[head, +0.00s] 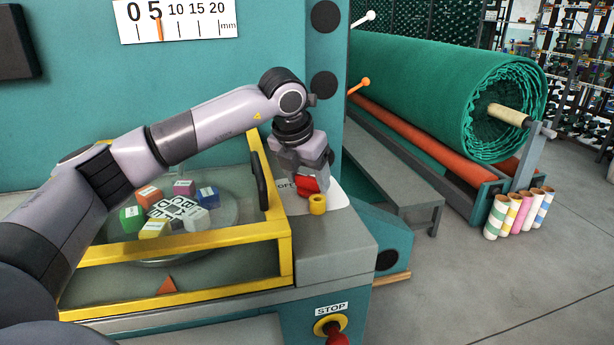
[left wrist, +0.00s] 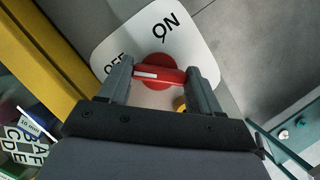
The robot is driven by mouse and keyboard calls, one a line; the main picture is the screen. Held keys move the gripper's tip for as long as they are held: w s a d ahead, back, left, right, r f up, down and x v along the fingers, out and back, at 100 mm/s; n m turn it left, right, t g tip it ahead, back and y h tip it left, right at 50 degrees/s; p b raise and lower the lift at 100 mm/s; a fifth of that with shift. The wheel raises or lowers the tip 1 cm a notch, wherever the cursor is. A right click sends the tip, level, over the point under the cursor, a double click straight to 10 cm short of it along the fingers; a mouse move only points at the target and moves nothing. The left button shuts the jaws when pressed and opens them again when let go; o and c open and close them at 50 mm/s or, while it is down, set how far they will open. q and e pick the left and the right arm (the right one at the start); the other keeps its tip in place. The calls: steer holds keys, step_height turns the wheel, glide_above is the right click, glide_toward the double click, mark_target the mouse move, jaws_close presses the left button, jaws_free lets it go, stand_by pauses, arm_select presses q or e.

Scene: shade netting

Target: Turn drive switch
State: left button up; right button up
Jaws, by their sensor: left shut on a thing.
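The drive switch is a red rotary handle (left wrist: 165,77) with a white stripe, on a white plate (left wrist: 185,40) lettered OFF and ON. In the head view the red handle (head: 307,186) shows on top of the grey machine block. My left gripper (left wrist: 162,72) has one finger at each end of the handle and is shut on it. The white stripe lies at the left end, on the OFF side. In the head view my left gripper (head: 308,165) reaches down over the switch and hides part of the plate. My right gripper is not in view.
A yellow-framed clear guard (head: 190,240) with a black handle (head: 259,180) stands left of the switch, over coloured blocks. A small yellow cylinder (head: 317,204) stands close beside the switch. A STOP button (head: 332,326) is below. A green netting roll (head: 440,90) lies at right.

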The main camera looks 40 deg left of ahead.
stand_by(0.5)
arm_select(q)
steer(key=o, duration=1.1)
steer(key=shift+c, duration=0.2)
steer(key=v, duration=0.7)
